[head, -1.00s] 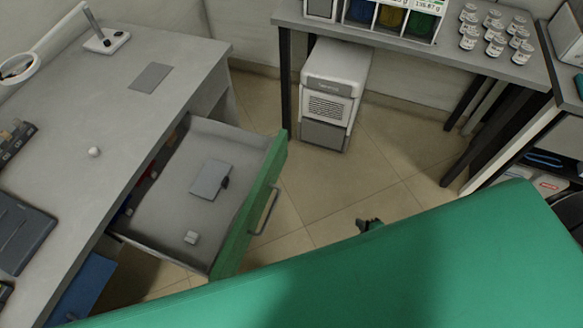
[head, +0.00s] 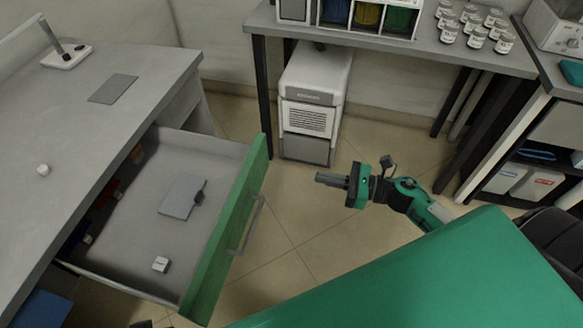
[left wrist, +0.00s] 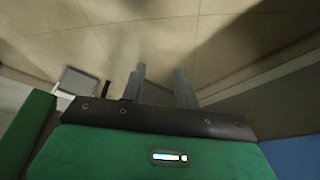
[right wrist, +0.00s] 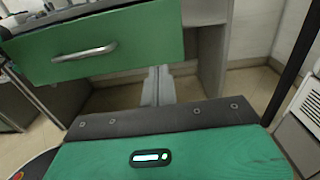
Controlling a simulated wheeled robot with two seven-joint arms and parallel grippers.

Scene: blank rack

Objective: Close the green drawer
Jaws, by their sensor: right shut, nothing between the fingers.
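The green drawer (head: 222,250) stands pulled out of the grey desk at the left of the head view. Its green front has a metal bar handle (head: 249,225). The front and handle also show in the right wrist view (right wrist: 130,38). Inside lie a grey flat pad with a dark item (head: 180,197) and a small white block (head: 161,264). My right gripper (head: 318,179) is shut and empty, to the right of the drawer front and apart from it, pointing left. My left gripper (left wrist: 160,82) has its fingers apart with nothing between them, over the floor; the head view does not clearly show it.
The grey desk (head: 60,110) holds a white knob-like item (head: 43,170) and a flat grey plate (head: 114,89). A white machine (head: 312,105) stands on the floor under the back table (head: 440,50). Open floor lies between the drawer and my right arm.

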